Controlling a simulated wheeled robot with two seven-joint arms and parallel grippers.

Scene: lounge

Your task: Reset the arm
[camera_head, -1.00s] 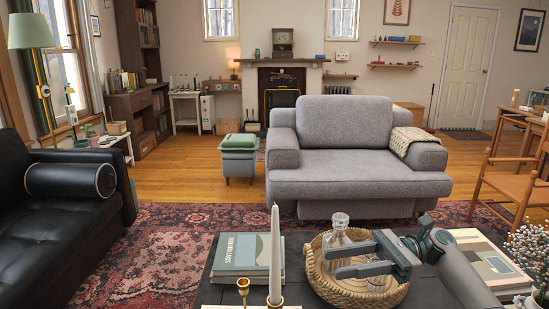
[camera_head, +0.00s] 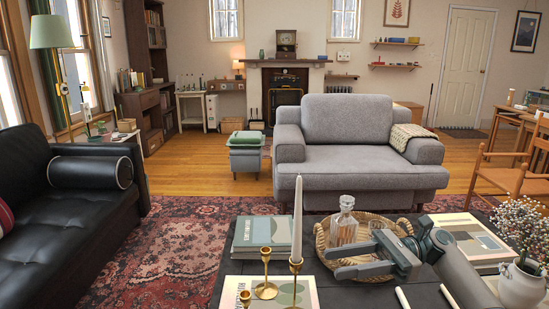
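My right gripper (camera_head: 333,263) reaches in from the lower right over the dark coffee table (camera_head: 378,296). Its two grey fingers are apart, with nothing between them. In the picture they overlap the near part of a round woven tray (camera_head: 321,238). A glass decanter (camera_head: 344,228) stands upright in the tray, just beyond the fingers. I cannot tell whether the gripper touches the tray. My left gripper is not in view.
Brass candlesticks (camera_head: 266,276), one with a tall white candle (camera_head: 298,222), stand left of the gripper beside books (camera_head: 262,237). A white flower vase (camera_head: 520,285) stands at right. The grey armchair (camera_head: 350,150) is beyond. Rug (camera_head: 175,240) lies open at left.

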